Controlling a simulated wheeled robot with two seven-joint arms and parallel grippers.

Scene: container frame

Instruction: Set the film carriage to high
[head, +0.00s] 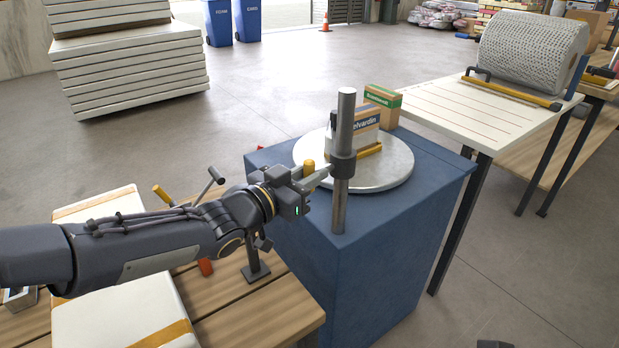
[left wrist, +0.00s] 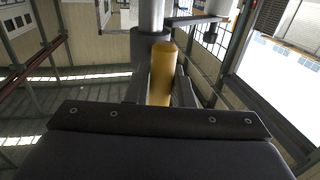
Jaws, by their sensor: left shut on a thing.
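A grey upright mast (head: 340,212) stands at the near edge of a blue machine base (head: 300,190). A dark collar, the film carriage (head: 342,167), sits around the mast about halfway up, beside the boxes on the turntable. A yellow grip (head: 309,166) sticks up to the left of the collar. My left gripper (head: 306,180) is shut on this yellow grip. In the left wrist view the yellow grip (left wrist: 162,78) stands between the fingers, with the grey mast (left wrist: 151,14) behind it.
A wooden bench (head: 265,305) with a white carton (head: 125,315) is at lower left. A table (head: 480,115) with a large wrapped roll (head: 530,50) stands right.

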